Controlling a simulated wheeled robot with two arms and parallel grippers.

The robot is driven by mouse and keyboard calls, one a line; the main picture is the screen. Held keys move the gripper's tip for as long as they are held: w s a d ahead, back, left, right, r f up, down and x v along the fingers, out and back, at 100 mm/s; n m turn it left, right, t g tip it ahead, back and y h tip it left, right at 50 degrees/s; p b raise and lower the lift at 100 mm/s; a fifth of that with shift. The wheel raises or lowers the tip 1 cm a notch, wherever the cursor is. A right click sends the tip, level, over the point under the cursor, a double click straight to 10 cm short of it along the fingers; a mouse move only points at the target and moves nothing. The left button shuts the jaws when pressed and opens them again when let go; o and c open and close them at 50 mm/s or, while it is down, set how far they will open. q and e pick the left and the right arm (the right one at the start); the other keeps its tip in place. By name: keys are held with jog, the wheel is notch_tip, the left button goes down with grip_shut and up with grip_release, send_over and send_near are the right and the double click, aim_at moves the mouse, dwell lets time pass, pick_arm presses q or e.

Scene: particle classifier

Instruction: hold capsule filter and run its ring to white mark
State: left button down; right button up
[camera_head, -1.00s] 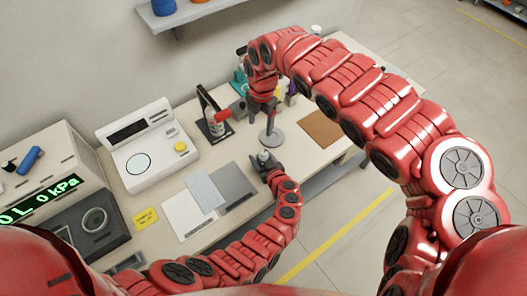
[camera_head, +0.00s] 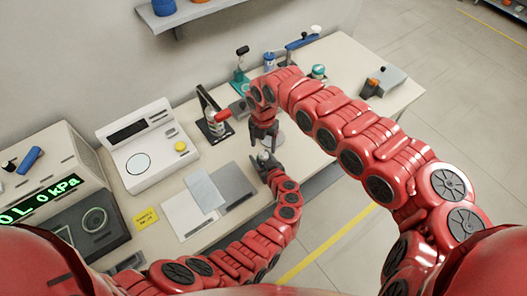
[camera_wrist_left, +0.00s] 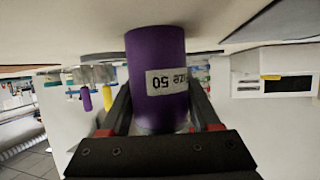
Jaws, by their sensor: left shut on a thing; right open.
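My left gripper (camera_head: 268,163) is shut on a purple cylinder (camera_wrist_left: 158,75), which looks like the capsule filter. In the left wrist view it stands between the two fingers, with a pale label that reads "50" upside down. In the head view only its small pale top (camera_head: 263,156) shows. My right gripper (camera_head: 264,135) points down, open, just above and slightly behind the left gripper. I cannot tell whether it touches the filter. The ring and the white mark cannot be made out.
A scale-like device (camera_head: 147,150) stands at left, with a white sheet (camera_head: 206,190) and grey plate (camera_head: 233,185) beside my left gripper. A red-topped stand (camera_head: 216,122) is behind. A round stand base (camera_head: 276,142) is partly hidden by my right gripper.

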aim_at(264, 153)
notch_tip(264, 153, down, 5)
jog(key=shift+c, duration=0.2)
grip_shut()
dwell(0.4)
